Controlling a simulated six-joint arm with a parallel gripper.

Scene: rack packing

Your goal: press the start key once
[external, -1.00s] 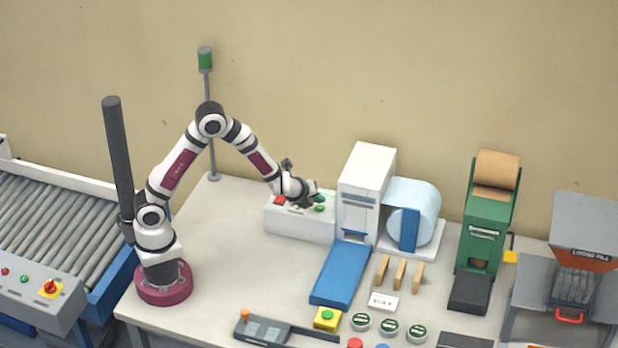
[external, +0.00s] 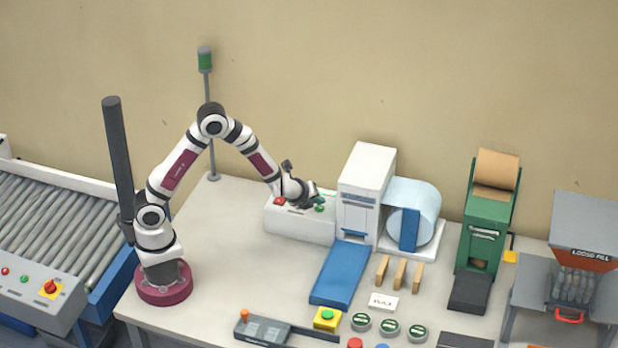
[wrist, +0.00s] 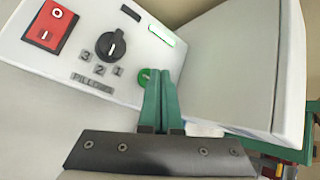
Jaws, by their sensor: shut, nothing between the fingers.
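The start key appears to be the round green button (wrist: 144,76) on a white control box (wrist: 60,72). In the wrist view it is partly covered by my gripper (wrist: 161,74), whose two green fingers are together with nothing between them. The fingertips are right beside the green button; I cannot tell whether they touch it. In the external view the green button (external: 319,208) shows on the white box (external: 300,226), with my gripper low over the box top.
A white machine (external: 366,185) with a blue chute (external: 340,275) stands directly right of the box.

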